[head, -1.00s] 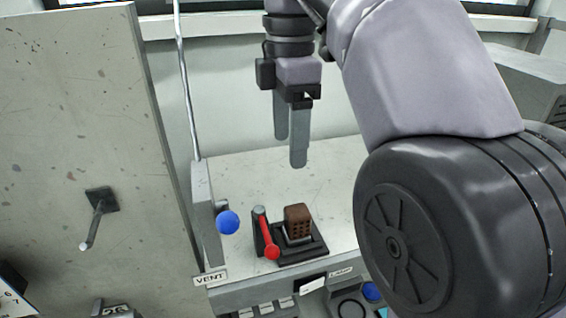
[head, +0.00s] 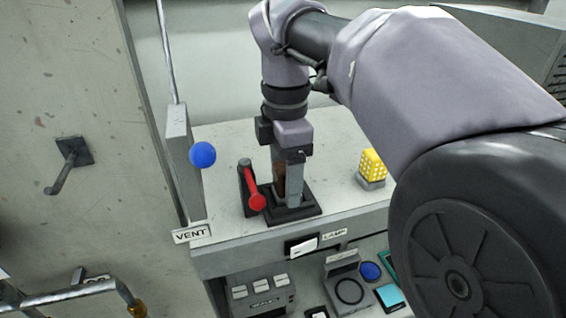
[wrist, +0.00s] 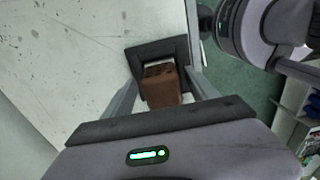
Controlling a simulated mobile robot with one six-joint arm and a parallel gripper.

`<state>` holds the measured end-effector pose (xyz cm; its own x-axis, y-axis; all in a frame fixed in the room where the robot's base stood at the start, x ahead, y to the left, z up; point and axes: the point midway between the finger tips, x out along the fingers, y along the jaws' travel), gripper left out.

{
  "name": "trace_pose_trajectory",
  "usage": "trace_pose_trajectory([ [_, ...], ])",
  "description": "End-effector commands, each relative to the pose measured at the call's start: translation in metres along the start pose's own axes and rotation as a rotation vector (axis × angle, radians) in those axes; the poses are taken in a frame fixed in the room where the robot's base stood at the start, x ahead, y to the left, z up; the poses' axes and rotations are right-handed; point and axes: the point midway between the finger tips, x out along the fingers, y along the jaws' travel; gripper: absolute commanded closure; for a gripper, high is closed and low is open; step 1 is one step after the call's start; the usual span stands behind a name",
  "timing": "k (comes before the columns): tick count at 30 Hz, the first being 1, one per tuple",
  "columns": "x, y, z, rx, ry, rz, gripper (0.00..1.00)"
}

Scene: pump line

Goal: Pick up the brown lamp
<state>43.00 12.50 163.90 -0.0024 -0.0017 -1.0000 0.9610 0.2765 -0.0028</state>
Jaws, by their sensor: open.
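The brown lamp (head: 277,174) stands upright in a dark square base on the grey bench. In the head view my gripper's fingers cover most of it. The wrist view shows the brown lamp (wrist: 159,84) in its black frame, between my two fingers. My gripper (head: 287,190) points down over the lamp and is open, with one finger on either side. I cannot tell whether a finger touches it. A red lever (head: 254,190) stands just left of the lamp's base.
A yellow lamp (head: 373,165) stands further right on the bench (head: 335,190). A blue ball knob (head: 203,154) and a VENT label (head: 191,233) are at left. A shelf below holds a grey device (head: 262,294) and other items. A grey panel with a hook (head: 70,165) is far left.

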Motion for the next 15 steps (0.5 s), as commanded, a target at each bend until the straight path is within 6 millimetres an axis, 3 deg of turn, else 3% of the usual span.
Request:
trace_pose_trajectory([
  [2,-0.001,0.0,0.0001,0.0,0.0,0.001,0.33],
  [12,-0.001,0.0,0.0001,0.0,0.0,0.0,0.98],
  [15,-0.0009,0.0001,0.0001,0.0,0.0,0.0,1.0],
])
